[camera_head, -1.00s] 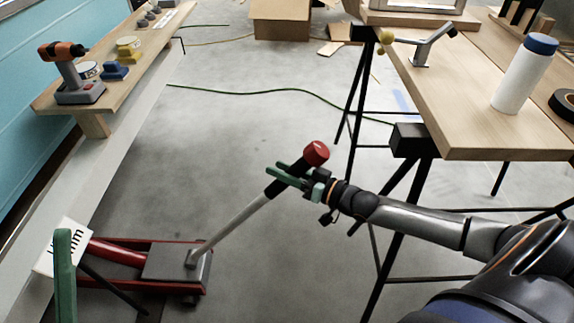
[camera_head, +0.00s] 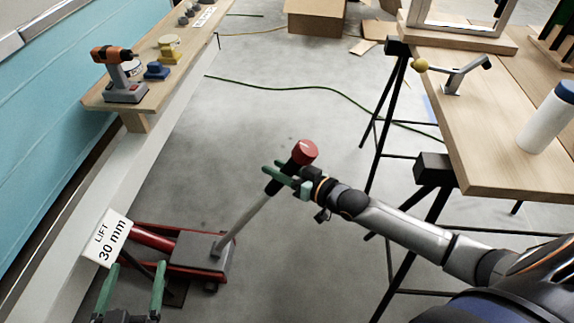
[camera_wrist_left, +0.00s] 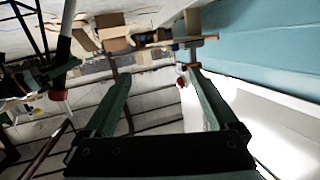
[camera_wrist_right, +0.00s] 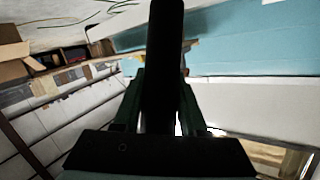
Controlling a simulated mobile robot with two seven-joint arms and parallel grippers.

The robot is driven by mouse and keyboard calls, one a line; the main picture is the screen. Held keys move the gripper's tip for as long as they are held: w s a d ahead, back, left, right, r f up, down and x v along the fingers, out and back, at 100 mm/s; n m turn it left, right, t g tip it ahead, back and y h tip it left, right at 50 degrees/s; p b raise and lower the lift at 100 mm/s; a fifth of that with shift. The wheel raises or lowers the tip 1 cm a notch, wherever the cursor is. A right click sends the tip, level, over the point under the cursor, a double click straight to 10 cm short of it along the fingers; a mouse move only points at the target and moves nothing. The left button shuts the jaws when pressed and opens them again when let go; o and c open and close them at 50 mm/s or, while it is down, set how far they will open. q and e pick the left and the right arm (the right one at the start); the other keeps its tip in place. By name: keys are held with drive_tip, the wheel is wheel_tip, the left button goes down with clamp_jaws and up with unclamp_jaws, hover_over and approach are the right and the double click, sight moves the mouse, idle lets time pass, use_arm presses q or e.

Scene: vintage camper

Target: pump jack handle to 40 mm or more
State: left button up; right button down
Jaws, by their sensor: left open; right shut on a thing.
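The red floor jack (camera_head: 152,238) sits on the floor at the lower left, beside the camper's white sill. Its grey handle (camera_head: 243,222) slants up to the right and ends in a black grip with a red knob (camera_head: 305,151). A white sign (camera_head: 107,238) by the jack reads "LIFT 30 mm". My right gripper (camera_head: 287,177) is shut on the black grip below the red knob; the grip also stands between its fingers in the right wrist view (camera_wrist_right: 163,75). My left gripper (camera_head: 133,285) is open and empty in front of the jack; its fingers show in the left wrist view (camera_wrist_left: 155,95).
A wooden shelf (camera_head: 120,98) with a drill (camera_head: 120,75) and small tools runs along the teal wall. A workbench (camera_head: 490,130) with a white bottle (camera_head: 548,118) stands at right on black trestle legs. A green cable (camera_head: 300,92) crosses the open floor.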

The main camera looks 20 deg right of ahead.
use_arm(q)
drive_tip(key=s+d+f+n+g+y+p, duration=0.1)
drive_tip(key=s+f+g+p, duration=0.5)
drive_tip(key=f+p, duration=0.1)
drive_tip(key=shift+s+d+f+p, duration=0.2)
drive_tip(key=shift+s+f+p, duration=0.1)
drive_tip(key=shift+s, duration=0.1)
use_arm(e)
drive_tip(key=w+a+r+g+h, duration=0.1)
drive_tip(key=w+a+r, duration=0.2)
drive_tip(key=a, duration=0.4)
drive_tip(key=w+a+r+n+g+h, duration=0.1)
drive_tip(key=w+a+r, duration=0.2)
drive_tip(key=w+a, duration=0.3)
drive_tip(key=shift+a+n, duration=0.3)
drive_tip(key=shift+a, duration=0.95)
drive_tip(key=c, duration=0.9)
unclamp_jaws()
drive_tip(key=shift+w+a+r, duration=0.1)
drive_tip(key=shift+o, duration=0.8)
drive_tip(key=shift+a+g, duration=0.1)
drive_tip(key=shift+g, duration=0.2)
drive_tip(key=shift+o, duration=1.4)
use_arm(q)
drive_tip(key=shift+w+r, duration=0.15)
drive_tip(key=shift+r, duration=0.1)
